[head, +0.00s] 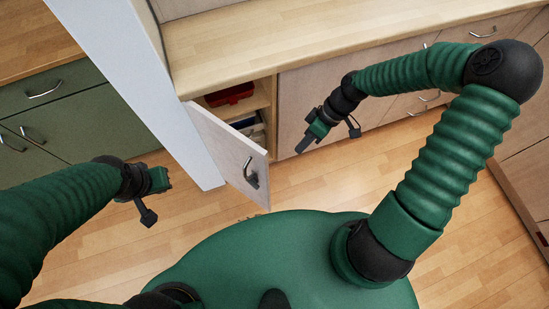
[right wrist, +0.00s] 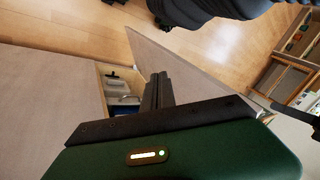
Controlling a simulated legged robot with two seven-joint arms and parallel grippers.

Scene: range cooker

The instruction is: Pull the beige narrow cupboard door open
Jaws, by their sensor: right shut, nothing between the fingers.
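The beige narrow cupboard door (head: 228,152) stands swung open in the head view, with its dark curved handle (head: 250,174) near the free edge. It also shows in the right wrist view (right wrist: 180,62). Behind it the cupboard shelves (head: 262,98) are partly visible. My right gripper (head: 300,148) is to the right of the door, in front of the neighbouring cabinet front, apart from the handle. Its fingers (right wrist: 157,90) are shut with nothing between them. My left gripper (head: 164,180) is left of the door, over the floor; its fingers are too small to judge.
A red item (head: 230,95) sits on the upper shelf. A wooden worktop (head: 330,40) runs above the cupboards. A white post (head: 135,90) stands left of the door. Green drawers (head: 60,110) are at the left. The wooden floor (head: 330,180) in front is clear.

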